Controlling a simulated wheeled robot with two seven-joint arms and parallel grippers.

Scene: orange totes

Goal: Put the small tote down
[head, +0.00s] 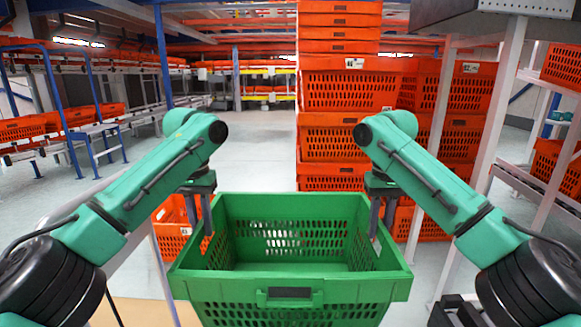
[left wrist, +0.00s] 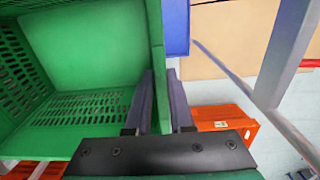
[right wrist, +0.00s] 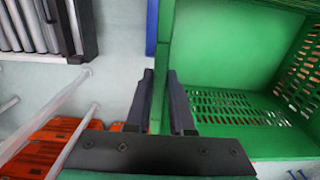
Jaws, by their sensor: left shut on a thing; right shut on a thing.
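The small tote is a green, empty crate with slotted walls (head: 290,297), held level between my arms in the head view. My left gripper (head: 207,232) is shut on its left wall. In the left wrist view its fingers (left wrist: 162,100) straddle the green wall (left wrist: 155,60). My right gripper (head: 380,232) is shut on the right wall. In the right wrist view its fingers (right wrist: 160,100) straddle that wall (right wrist: 163,75). What lies directly under the tote is mostly hidden in the head view.
Stacked orange totes (head: 340,135) stand behind the green tote, with more on a rack at right. A lone orange tote (head: 172,240) is low at left. A tan surface (head: 140,311) shows at lower left. Grey floor (head: 235,145) is open at the back left.

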